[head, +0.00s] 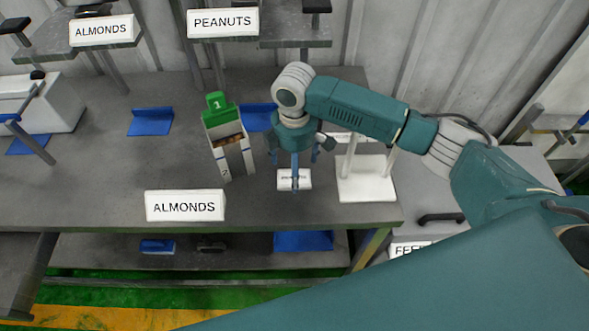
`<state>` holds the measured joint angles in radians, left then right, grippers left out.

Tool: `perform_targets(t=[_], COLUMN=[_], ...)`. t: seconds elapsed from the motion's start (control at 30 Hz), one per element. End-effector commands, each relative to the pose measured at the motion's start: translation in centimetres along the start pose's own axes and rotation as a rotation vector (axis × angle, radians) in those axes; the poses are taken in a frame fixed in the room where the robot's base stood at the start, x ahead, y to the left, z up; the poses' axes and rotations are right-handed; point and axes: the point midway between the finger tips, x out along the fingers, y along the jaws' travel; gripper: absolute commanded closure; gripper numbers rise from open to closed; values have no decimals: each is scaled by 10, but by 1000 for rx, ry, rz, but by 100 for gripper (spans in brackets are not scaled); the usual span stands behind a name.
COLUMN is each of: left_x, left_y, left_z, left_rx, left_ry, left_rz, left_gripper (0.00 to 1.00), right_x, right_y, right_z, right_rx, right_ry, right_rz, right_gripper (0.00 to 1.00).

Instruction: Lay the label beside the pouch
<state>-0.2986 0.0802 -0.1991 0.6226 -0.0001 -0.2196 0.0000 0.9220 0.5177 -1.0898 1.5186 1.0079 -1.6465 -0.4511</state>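A small white label (303,180) with dark print, too small to read, shows at the tip of my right gripper (295,178). The fingers point down and one covers the label's middle. I cannot tell whether they grip it or whether it touches the table. No thing is clearly a pouch; the likeliest is an upright pale packet (230,155) with brown contents, left of the gripper and apart from it. A green tab (219,108) marked 1 stands at its top, and a 2 shows lower down. My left gripper is not in view.
The grey table (100,185) has clear room left of the packet. A white ALMONDS sign (185,206) is at its front edge. A white stand (367,185) is close right of the gripper. Blue holders (150,121) and (257,117) are behind. A PEANUTS sign (223,23) hangs at the back.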

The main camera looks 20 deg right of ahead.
Motion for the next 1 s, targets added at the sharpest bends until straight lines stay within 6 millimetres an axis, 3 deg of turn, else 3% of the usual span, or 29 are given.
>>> perform_targets(t=[0.3,0.5,1.0], left_x=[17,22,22], left_y=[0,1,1], left_z=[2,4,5], left_rx=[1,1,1], left_ry=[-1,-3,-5], left_rz=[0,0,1], left_gripper=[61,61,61], right_x=[-67,-96,-105], right_y=[1,0,0], right_z=[-1,0,0], right_rx=[1,0,1], right_ry=[4,1,1], right_rz=[4,1,-1], right_gripper=[16,16,16])
